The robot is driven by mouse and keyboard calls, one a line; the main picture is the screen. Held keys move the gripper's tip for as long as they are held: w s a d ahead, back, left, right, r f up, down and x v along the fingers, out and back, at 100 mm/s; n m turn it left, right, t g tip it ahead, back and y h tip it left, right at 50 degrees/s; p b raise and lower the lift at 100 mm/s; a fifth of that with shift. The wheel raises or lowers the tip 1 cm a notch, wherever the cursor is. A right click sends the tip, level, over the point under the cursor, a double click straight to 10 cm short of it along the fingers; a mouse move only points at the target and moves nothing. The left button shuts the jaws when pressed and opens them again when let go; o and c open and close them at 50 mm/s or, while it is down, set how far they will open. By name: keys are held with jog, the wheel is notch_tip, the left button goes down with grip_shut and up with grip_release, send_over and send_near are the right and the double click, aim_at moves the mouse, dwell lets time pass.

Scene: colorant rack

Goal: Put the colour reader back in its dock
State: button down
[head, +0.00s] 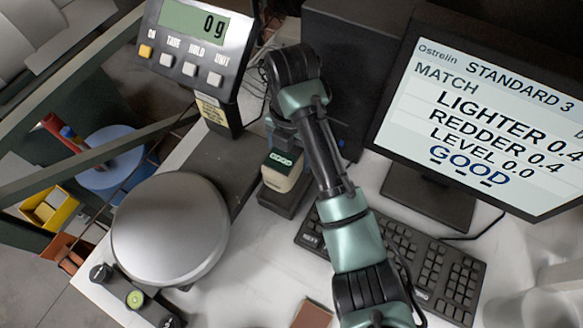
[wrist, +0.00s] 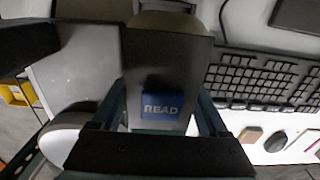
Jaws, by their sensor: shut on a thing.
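The colour reader (head: 279,178) is a pale, upright block with a small dark screen reading GOOD. It stands at or just above its dark dock (head: 284,203), left of the keyboard; I cannot tell whether it is fully seated. My gripper (wrist: 161,112) is shut on the reader, one finger on each side. In the wrist view the grey reader (wrist: 165,60) fills the middle, with its blue READ button between the fingers. My arm hides part of the gripper and the reader's top in the head view.
The monitor (head: 490,105) and keyboard (head: 430,270) are close on the right. The scale's round pan (head: 170,230) and its display post (head: 205,40) are on the left. A dark computer case (head: 345,55) stands behind. A mouse (wrist: 275,141) lies below the keyboard in the wrist view.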

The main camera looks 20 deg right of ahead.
jog(key=shift+w+d+f+p, duration=0.1)
jog(key=shift+f+p, duration=0.4)
jog(key=shift+f, duration=2.15)
